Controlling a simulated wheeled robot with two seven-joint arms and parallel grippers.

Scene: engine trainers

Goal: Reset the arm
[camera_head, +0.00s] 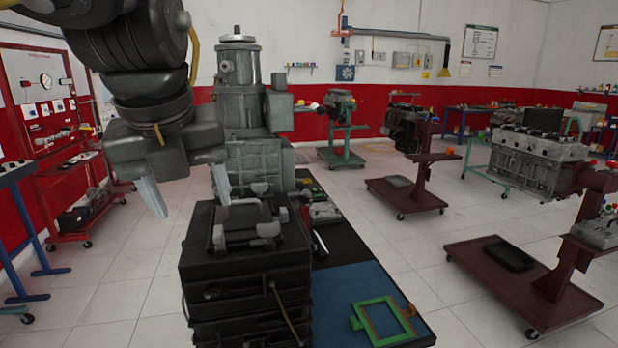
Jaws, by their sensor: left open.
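My left arm comes in from the upper left, dark and bulky. Its left gripper (188,196) hangs with two pale fingers spread wide apart and nothing between them. The fingers point down, in the picture to the left of and above the black stacked unit with grey handles (246,268). The right fingertip overlaps the view of the grey machine behind it, and I cannot tell whether they touch. My right gripper does not show.
A grey machine (240,95) stands behind the black unit. A bench with a blue mat (350,290) holds a green frame (383,322). Red wheeled engine stands (520,285) are at the right. A red panel stand (45,90) is at the left. Tiled floor between them is free.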

